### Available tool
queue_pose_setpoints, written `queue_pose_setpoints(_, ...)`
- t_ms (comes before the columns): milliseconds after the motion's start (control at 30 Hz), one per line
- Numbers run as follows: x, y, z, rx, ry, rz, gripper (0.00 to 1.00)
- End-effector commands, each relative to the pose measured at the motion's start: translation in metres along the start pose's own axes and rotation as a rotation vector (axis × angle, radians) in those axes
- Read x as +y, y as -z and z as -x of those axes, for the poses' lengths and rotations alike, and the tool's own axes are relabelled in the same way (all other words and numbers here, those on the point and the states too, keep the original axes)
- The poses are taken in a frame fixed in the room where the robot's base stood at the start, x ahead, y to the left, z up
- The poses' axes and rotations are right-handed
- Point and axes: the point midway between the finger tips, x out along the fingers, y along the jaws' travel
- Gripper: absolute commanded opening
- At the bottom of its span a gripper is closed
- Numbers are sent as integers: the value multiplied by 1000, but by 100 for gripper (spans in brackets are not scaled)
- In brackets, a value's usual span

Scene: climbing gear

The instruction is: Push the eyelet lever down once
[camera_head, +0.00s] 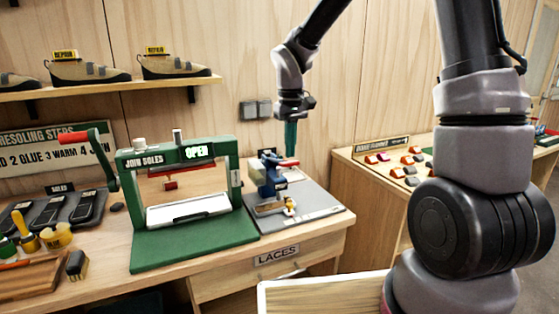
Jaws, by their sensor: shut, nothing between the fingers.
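The eyelet press (268,180) is a small blue device on a grey mat (310,207) at the right end of the workbench. Its lever has a red handle (281,163) that sticks out to the right near the top of the press. My gripper (291,154) points straight down with its teal fingers together and nothing between them. The fingertips are right at or just above the red handle; I cannot tell whether they touch it. Small brass-coloured parts (289,205) are at the front of the press.
A green sole press (185,250) marked OPEN stands just left of the mat. A wooden tray or box (310,290) is in the foreground. A second bench with coloured holds (400,165) is at the right. A shelf of shoes (110,88) hangs at upper left.

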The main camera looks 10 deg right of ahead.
Motion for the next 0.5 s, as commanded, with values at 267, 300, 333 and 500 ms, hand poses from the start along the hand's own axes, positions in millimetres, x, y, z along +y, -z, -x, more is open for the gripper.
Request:
queue_pose_setpoints(267,0,-1,-13,-1,0,1,0)
queue_pose_setpoints(300,0,-1,-15,-1,0,1,0)
queue_pose_setpoints(333,0,-1,-16,-1,0,0,0)
queue_pose_setpoints(500,0,-2,-25,-2,0,1,0)
